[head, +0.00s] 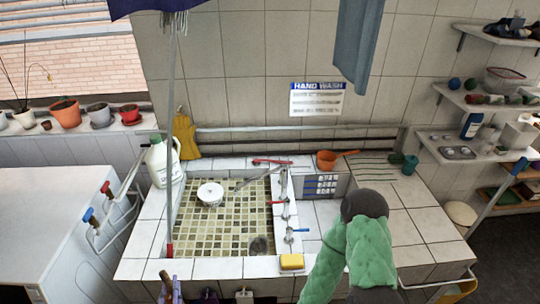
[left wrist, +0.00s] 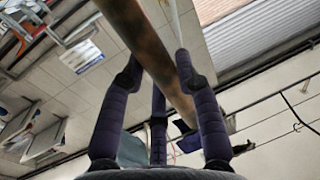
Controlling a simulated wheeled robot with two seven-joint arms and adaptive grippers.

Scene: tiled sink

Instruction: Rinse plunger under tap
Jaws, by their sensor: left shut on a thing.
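My left gripper (head: 170,289) is at the bottom edge of the head view, left of centre, in front of the sink. In the left wrist view its purple fingers (left wrist: 155,85) are shut around a brown wooden shaft (left wrist: 155,50), seemingly the plunger's handle. The plunger's cup is not clearly seen. The tap (head: 283,185) stands on the right side of the tiled sink (head: 222,232), with red and blue handles near it. My right gripper is not in view; a green-sleeved arm with a dark joint rises right of the sink.
A white bowl-like thing (head: 210,194) sits in the sink. A yellow sponge (head: 291,262) lies on the front rim. A white jug (head: 161,162) stands at the back left corner. A long pole (head: 171,120) stands along the left side. An orange pan (head: 327,160) lies behind the tap.

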